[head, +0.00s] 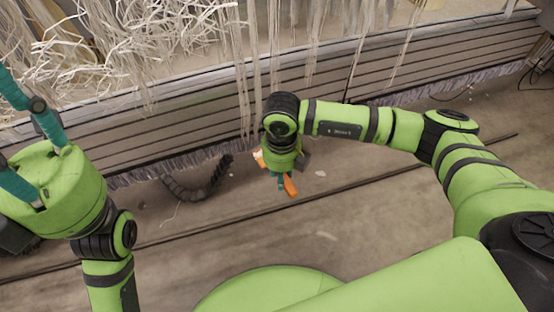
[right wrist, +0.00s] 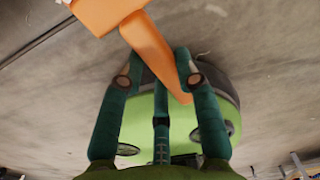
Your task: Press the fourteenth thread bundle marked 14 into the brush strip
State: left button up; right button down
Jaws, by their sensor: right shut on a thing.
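The brush strip (head: 190,158) is a grey fringe of bristles along the lower edge of the slatted panel. Pale thread bundles (head: 243,75) hang down over the panel; no mark 14 is legible. My right gripper (head: 283,181) points down in front of the strip. It is shut on an orange tool (head: 290,187). In the right wrist view the tool (right wrist: 150,47) has a wide head and a tapering handle, which lies between the fingers. My left gripper (head: 14,130) is at the left edge, its teal fingers spread wide and empty, their tips partly cut off.
A tangle of loose pale threads (head: 130,45) covers the upper left. A dark cable chain (head: 200,190) lies on the floor below the panel, left of my right gripper. Small pale scraps (head: 320,173) lie on the floor. The floor in front is otherwise open.

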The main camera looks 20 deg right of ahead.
jog(key=shift+s+d+p, duration=0.1)
jog(key=shift+s+p, duration=0.8)
jog(key=shift+s, duration=1.65)
